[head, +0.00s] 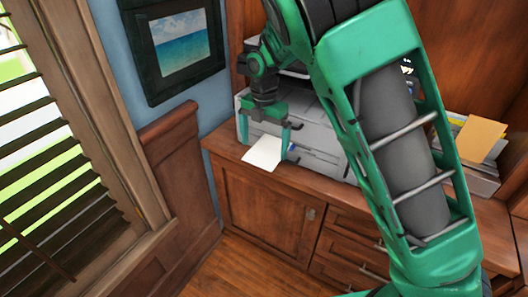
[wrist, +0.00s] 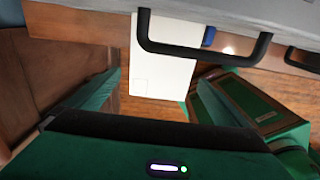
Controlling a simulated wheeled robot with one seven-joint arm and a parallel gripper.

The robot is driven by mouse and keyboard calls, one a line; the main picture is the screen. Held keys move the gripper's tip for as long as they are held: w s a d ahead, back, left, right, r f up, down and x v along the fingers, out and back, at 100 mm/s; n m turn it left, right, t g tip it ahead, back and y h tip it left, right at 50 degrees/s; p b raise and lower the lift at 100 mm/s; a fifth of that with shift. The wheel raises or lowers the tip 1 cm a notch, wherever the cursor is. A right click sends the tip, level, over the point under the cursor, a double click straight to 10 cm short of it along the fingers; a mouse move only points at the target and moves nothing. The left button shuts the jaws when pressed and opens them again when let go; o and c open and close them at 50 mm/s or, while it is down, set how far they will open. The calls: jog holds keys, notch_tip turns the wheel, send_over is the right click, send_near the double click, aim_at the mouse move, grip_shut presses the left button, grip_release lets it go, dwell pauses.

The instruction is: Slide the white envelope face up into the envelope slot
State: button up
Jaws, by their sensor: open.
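The white envelope (head: 262,155) lies flat on the wooden cabinet top in front of the grey printer, its near edge reaching past the front edge. My gripper (head: 265,148) is open above it, one finger toward each side. In the wrist view the envelope (wrist: 158,72) sticks out past the wood edge, between my spread green fingers (wrist: 150,94); the jaws are not closed on it. A faint small rectangle marks its upward face. I cannot make out the envelope slot for certain; a paper holder (head: 481,178) stands at the right end of the cabinet top.
The grey printer (head: 318,135) stands close behind my gripper. Dark bar handles (wrist: 195,52) show near the envelope in the wrist view. A small blue thing (wrist: 208,37) lies beside it. A tan envelope (head: 480,137) is in the holder. A blind-covered window is left.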

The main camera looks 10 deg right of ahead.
jog(key=s+a+r, duration=0.6)
jog(key=s+a, duration=0.1)
jog(key=a, duration=0.1)
jog(key=shift+s+a+r, duration=0.25)
jog(key=shift+s+a, duration=0.05)
jog(key=shift+d, duration=0.1)
jog(key=s+d+r+m+t, duration=0.1)
jog(key=s+d+m, duration=0.2)
jog(key=d+m, duration=0.5)
jog(key=s+d+r+m+t+y, duration=0.1)
jog(key=s+d+m+t, duration=0.1)
jog(key=d+m, duration=0.65)
jog(key=s+d+r+m+t, duration=0.1)
jog(key=s+d+r+m, duration=0.15)
jog(key=d+m, duration=0.6)
jog(key=s+d+f+m+g, duration=0.1)
jog(key=s+d+m, duration=0.4)
jog(key=s, duration=0.5)
jog(key=s+d+f+m+g, duration=0.2)
jog(key=s+d+m+g, duration=0.1)
jog(key=s+d, duration=0.7)
jog(key=shift+s+d+m+h, duration=0.2)
jog(key=shift+d+m+h, duration=0.15)
jog(key=shift+m, duration=0.55)
